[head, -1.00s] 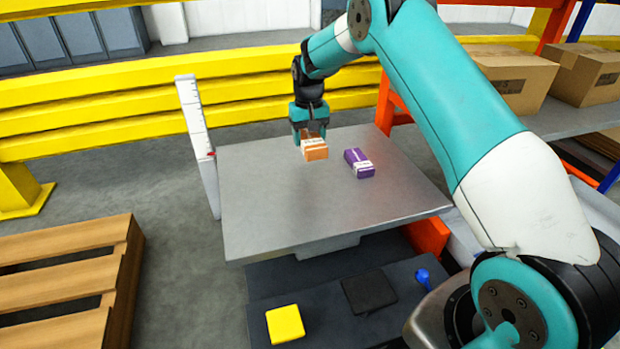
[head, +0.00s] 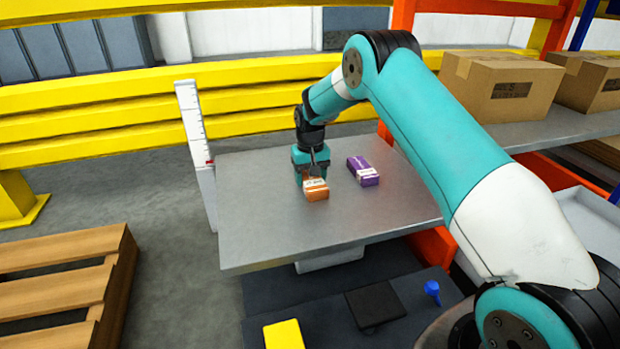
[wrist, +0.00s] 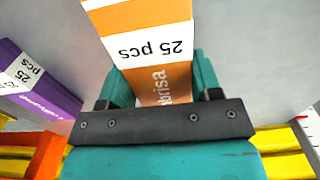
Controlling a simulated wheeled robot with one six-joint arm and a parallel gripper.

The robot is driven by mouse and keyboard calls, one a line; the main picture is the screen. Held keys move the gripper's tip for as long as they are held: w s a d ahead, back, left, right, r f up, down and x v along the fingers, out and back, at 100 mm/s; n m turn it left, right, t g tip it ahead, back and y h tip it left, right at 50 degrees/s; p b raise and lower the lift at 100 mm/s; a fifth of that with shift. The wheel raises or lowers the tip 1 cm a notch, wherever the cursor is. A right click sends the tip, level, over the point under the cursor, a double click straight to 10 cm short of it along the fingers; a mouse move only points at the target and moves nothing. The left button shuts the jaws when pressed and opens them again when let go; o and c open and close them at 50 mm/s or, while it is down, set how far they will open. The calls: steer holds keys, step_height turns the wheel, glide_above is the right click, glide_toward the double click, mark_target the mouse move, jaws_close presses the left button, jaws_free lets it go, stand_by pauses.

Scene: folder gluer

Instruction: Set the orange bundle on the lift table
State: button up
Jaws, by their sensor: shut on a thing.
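The orange bundle (head: 316,190) with a white "25 pcs" band is between the fingers of my gripper (head: 311,176), which is shut on it. The bundle also shows in the wrist view (wrist: 150,40), with a teal finger on each side. It is at or just above the grey top of the lift table (head: 290,230); I cannot tell whether it touches. The purple bundle (head: 363,170) lies on the table to the right of the orange one, apart from it. It also shows at the left of the wrist view (wrist: 50,97).
A white upright scale (head: 196,150) stands at the table's left edge. Yellow rails (head: 90,120) run behind. Cardboard boxes (head: 500,85) sit on a shelf at right. A wooden pallet (head: 65,290) lies at lower left. The table's front and left areas are clear.

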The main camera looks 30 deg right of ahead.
steer(key=o, duration=1)
steer(key=shift+f, duration=0.1)
step_height(320, 180, up, 12)
steer(key=r+p, duration=0.1)
steer(key=p, duration=0.6)
steer(key=s+a+r+n+y, duration=0.1)
steer(key=s+a+r+n, duration=0.2)
steer(key=s+a+r, duration=0.5)
steer(key=s+a+r+n+y, duration=0.15)
steer(key=s+a+r, duration=0.25)
steer(key=s, duration=0.4)
steer(key=s+a+r+n, duration=0.2)
steer(key=s+a+r, duration=0.25)
steer(key=s, duration=0.35)
steer(key=s+a+n, duration=0.1)
steer(key=s, duration=0.4)
steer(key=s+a+n+y, duration=0.1)
steer(key=s, duration=0.5)
steer(key=s+a+n, duration=0.1)
steer(key=s, duration=0.4)
steer(key=shift+s+a+r+y, duration=0.15)
steer(key=shift+s+a+y, duration=0.1)
steer(key=shift+s+y, duration=0.1)
